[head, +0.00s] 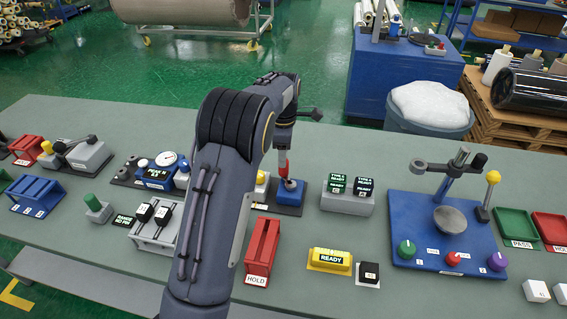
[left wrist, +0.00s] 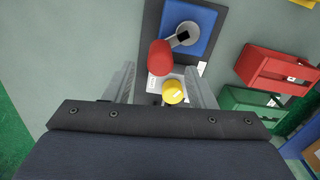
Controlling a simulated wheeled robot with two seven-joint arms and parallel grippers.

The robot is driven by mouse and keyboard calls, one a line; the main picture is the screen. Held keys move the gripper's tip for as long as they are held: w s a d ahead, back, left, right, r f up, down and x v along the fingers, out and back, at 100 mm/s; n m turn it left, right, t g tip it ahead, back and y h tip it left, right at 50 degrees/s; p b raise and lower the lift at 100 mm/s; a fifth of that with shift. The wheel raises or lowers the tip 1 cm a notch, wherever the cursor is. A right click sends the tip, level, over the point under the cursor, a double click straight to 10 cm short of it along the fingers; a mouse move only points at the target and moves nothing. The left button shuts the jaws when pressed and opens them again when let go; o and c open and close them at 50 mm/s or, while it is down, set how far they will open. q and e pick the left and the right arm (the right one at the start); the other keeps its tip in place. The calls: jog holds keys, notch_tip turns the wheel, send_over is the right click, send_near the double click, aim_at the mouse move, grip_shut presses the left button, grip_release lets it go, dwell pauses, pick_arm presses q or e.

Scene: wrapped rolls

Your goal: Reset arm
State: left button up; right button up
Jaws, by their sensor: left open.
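My left arm comes in from the bottom middle of the head view and bends over the table. Its left gripper (head: 285,142) is partly hidden by the arm there. In the left wrist view the left gripper (left wrist: 161,70) is open, its two grey fingers apart. Between and beyond the fingers are a red handle (left wrist: 160,57) and a yellow knob (left wrist: 173,92) on a device with a blue plate (left wrist: 200,27). I cannot tell whether the fingers touch them. In the head view a red handle (head: 283,165) stands on a blue block below the gripper. My right gripper is not in view.
The grey table (head: 330,265) carries several fixtures: a red HOLD holder (head: 262,245), a yellow READY block (head: 330,261) and a blue panel with knobs (head: 415,215). A red box (left wrist: 275,68) and a green box (left wrist: 245,100) lie right in the wrist view.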

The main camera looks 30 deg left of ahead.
pick_arm(q)
notch_tip(320, 180, up, 2)
jog(key=shift+r, duration=0.1)
dwell(0.4)
jog(key=shift+s, duration=0.1)
jog(key=s+d+r+m+t+h, duration=0.15)
jog(key=s+r+m, duration=0.3)
jog(key=s, duration=0.55)
jog(key=s+d+r+m+t+h, duration=0.1)
jog(key=s+r+m+t+h, duration=0.2)
jog(key=s+m, duration=0.5)
jog(key=s+d+f+m, duration=0.1)
jog(key=s+d+m, duration=0.1)
jog(key=s, duration=0.3)
jog(key=s+d+f+m+t, duration=0.1)
jog(key=s+d+m, duration=0.1)
jog(key=s, duration=0.4)
jog(key=s+d+f+m, duration=0.1)
jog(key=s+d+m, duration=0.1)
jog(key=s+m, duration=0.2)
jog(key=shift+s+d+y, duration=0.25)
jog(key=shift+s+y, duration=0.1)
jog(key=shift+s, duration=0.5)
